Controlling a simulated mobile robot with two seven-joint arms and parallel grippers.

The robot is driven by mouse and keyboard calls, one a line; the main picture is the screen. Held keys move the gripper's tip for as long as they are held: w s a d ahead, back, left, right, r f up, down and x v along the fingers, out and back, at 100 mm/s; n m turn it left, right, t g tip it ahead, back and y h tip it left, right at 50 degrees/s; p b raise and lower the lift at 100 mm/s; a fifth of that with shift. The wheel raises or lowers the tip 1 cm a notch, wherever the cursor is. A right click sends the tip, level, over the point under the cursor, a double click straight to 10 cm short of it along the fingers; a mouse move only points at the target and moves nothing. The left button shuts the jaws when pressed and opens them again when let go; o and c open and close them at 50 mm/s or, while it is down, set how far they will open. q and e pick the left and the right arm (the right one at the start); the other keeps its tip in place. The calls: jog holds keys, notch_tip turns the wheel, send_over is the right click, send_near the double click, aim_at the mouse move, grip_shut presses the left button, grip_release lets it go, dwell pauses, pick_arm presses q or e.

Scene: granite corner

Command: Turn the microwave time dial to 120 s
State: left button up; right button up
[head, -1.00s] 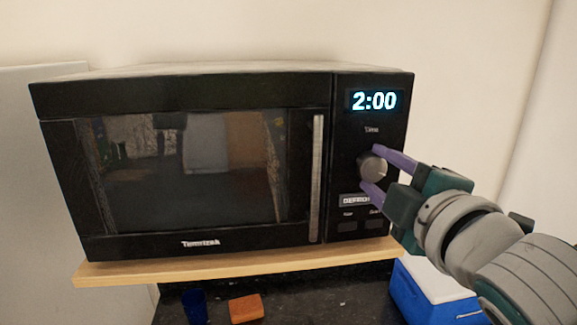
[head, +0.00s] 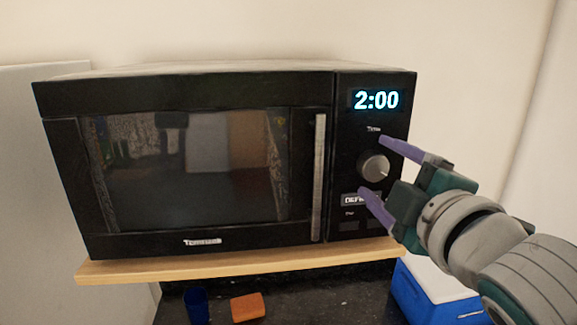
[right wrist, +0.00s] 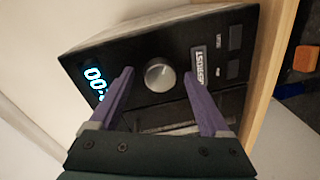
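The black microwave (head: 320,92) stands on a wooden shelf, its door shut. Its lit display (head: 377,100) reads 2:00. The round silver-grey time dial (head: 374,166) sits below the display, under a "Time" label. My right gripper (head: 372,166) is open in front of the panel, its purple fingers spread above and below the dial without touching it. In the right wrist view the dial (right wrist: 158,74) shows between the two open fingers (right wrist: 158,82), clear of both. My left gripper is not in view.
The wooden shelf (head: 240,263) runs under the microwave. Below it, a dark counter holds a blue cup (head: 196,306), an orange block (head: 248,307) and a blue-and-white cooler (head: 436,297). A DEFROST button (head: 352,199) is close to the lower finger.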

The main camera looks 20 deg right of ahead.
jog(key=shift+s, duration=0.15)
jog(key=shift+s+a+f, duration=0.1)
jog(key=shift+s, duration=0.2)
jog(key=b+v, duration=0.4)
jog(key=v, duration=0.5)
jog(key=s+a+f+m+g+y+p, duration=0.2)
jog(key=s+a+f+m+g+p, duration=0.1)
jog(key=s+m+g+p, duration=0.2)
jog(key=s+a+f+m+g+y+p, duration=0.1)
jog(key=s+a+f+m+g+p, duration=0.2)
jog(key=s+m+g+p, duration=0.2)
jog(key=s+g, duration=0.3)
jog(key=s, duration=0.1)
jog(key=shift+s+y, duration=0.35)
jog(key=shift+y, duration=0.05)
